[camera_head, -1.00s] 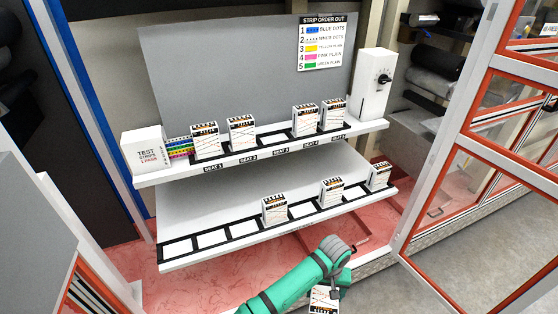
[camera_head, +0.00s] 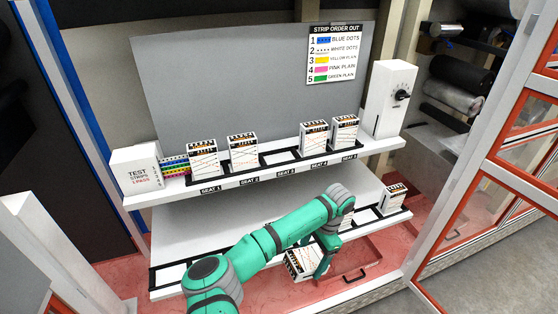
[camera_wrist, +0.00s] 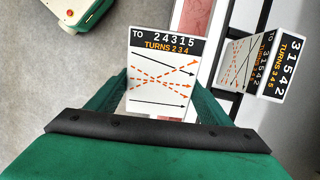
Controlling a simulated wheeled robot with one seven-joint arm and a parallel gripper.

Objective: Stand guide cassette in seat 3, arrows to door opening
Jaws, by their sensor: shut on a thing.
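My gripper (camera_wrist: 160,92) is shut on a white guide cassette (camera_wrist: 162,77), gripping it between its green fingers. The cassette's black header reads 24315, TURNS 2 3 4; its black and dashed orange arrows point right in the wrist view. In the head view, this cassette (camera_head: 298,264) hangs tilted in front of the lower shelf, partly hidden by my arm. Seat 3 (camera_head: 282,157) on the upper shelf is an empty white pad in a black frame. Cassettes stand in seat 1 (camera_head: 203,160), seat 2 (camera_head: 243,153), seat 4 (camera_head: 313,142) and seat 5 (camera_head: 344,134).
The lower shelf (camera_head: 195,245) holds a cassette (camera_head: 393,199) at right; my arm hides its middle. Another cassette (camera_wrist: 255,66), marked 31542, is close right of the held one. A dial box (camera_head: 391,98), test-strip box (camera_head: 148,169) and order sign (camera_head: 334,54) flank the seats. Orange-framed door (camera_head: 470,215) at right.

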